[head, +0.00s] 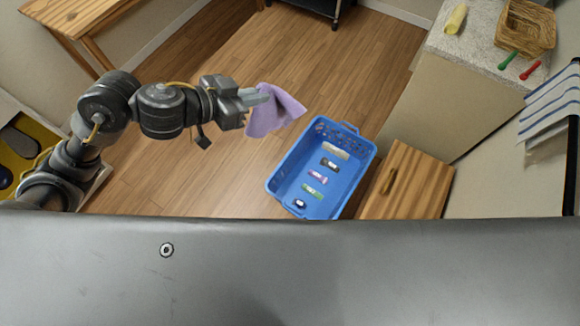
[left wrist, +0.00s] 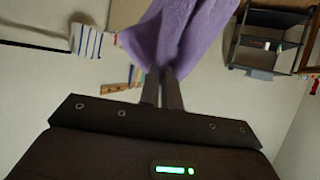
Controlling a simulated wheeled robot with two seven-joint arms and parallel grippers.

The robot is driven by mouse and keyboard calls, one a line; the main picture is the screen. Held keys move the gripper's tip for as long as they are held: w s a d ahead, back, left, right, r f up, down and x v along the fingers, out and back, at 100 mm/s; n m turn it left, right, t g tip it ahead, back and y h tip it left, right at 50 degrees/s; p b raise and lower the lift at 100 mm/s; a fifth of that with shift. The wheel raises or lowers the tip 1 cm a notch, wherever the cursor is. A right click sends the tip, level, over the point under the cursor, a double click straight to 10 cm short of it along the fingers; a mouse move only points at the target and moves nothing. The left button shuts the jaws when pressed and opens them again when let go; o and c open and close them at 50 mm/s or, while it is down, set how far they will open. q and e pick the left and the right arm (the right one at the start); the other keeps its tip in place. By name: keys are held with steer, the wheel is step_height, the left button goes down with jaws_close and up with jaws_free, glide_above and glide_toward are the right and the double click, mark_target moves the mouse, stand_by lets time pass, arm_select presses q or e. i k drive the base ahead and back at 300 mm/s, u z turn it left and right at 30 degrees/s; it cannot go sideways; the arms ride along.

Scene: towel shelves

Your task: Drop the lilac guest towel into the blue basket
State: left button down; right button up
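The lilac guest towel (head: 274,112) hangs from my left gripper (head: 262,97), to the left of the basket in the head view. In the left wrist view the gripper's two fingers (left wrist: 163,88) are close together on the bunched towel (left wrist: 180,35). The blue basket (head: 353,190) stands on the floor with its open top facing up. Several small labelled items lie along its inside. The towel is apart from the basket in the picture, up and left of its rim. My right gripper is in neither view.
A wooden cabinet (head: 425,170) stands just right of the basket. A counter (head: 470,50) with a wicker basket (head: 526,27) and red and green tools is at the upper right. A wooden table (head: 75,15) is at the upper left. The wooden floor between is mostly clear.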

mark_target(285, 184)
steer(key=u, duration=1.1)
steer(key=k, duration=1.1)
steer(key=z, duration=1.1)
steer(key=i, duration=0.5)
